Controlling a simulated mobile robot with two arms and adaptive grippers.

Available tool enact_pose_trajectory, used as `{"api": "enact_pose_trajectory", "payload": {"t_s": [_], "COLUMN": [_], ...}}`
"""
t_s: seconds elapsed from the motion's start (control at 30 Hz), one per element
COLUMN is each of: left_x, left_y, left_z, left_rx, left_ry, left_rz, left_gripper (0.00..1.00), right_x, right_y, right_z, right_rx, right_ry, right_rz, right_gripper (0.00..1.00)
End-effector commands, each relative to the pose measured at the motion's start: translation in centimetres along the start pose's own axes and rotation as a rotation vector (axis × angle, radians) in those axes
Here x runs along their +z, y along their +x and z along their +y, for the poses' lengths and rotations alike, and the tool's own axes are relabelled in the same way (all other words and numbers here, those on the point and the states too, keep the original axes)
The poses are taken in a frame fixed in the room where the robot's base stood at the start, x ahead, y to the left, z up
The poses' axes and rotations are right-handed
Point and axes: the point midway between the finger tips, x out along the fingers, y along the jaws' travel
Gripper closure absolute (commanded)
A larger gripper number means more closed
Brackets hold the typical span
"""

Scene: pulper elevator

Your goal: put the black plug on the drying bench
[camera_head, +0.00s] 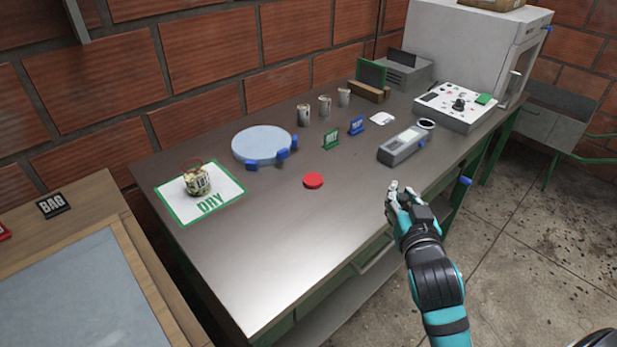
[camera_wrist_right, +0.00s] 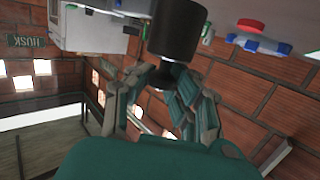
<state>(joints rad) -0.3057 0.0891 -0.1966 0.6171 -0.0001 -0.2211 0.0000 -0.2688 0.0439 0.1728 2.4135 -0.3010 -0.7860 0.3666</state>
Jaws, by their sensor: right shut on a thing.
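My right gripper (camera_head: 402,196) is above the front edge of the metal bench, right of the middle. In the right wrist view its fingers (camera_wrist_right: 160,85) are closed on the narrow stem of a black plug (camera_wrist_right: 175,32), a dark cylinder with a wide body. In the head view I cannot tell the plug from the dark gripper parts. The bench (camera_head: 270,265) carries a white mat with a green border and the word DRY (camera_head: 228,187). A small patterned can with a wire handle (camera_head: 197,180) stands on the mat. My left gripper is not in view.
A control box (camera_head: 460,107) is at the right. The front left of the bench top is clear.

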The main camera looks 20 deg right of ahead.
Motion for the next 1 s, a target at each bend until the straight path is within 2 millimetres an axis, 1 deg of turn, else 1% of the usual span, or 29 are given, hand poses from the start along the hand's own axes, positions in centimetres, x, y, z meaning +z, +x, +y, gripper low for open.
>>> {"api": "enact_pose_trajectory", "payload": {"t_s": [0.07, 0.17, 0.3, 0.5, 0.6, 0.83, 0.87, 0.9, 1.0], "left_x": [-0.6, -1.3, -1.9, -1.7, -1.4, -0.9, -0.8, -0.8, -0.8], "left_y": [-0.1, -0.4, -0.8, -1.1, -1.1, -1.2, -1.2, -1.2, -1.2], "left_z": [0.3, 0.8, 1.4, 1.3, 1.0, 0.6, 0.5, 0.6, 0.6], "left_rx": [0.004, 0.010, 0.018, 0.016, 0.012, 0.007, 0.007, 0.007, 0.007], "left_ry": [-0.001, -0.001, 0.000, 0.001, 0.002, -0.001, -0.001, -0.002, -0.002], "left_rz": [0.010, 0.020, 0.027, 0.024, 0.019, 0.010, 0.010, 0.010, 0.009], "left_gripper": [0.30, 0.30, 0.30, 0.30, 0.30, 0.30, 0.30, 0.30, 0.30], "right_x": [-0.2, -0.5, -0.7, -0.9, -0.9, -1.0, -0.5, 0.4, 1.8], "right_y": [0.8, 3.0, 6.8, 11.8, 13.5, 15.6, 15.8, 15.8, 15.9], "right_z": [-0.2, -0.6, -1.2, -2.1, -2.4, -2.8, -2.8, -2.8, -2.7], "right_rx": [-0.001, 0.000, 0.000, 0.000, 0.000, 0.001, 0.001, 0.001, 0.001], "right_ry": [0.000, -0.001, -0.001, 0.000, -0.001, 0.000, -0.001, -0.002, -0.002], "right_rz": [0.002, 0.003, 0.004, 0.002, 0.001, 0.001, -0.002, -0.005, -0.003], "right_gripper": [1.00, 1.00, 1.00, 1.00, 1.00, 1.00, 1.00, 1.00, 1.00]}}
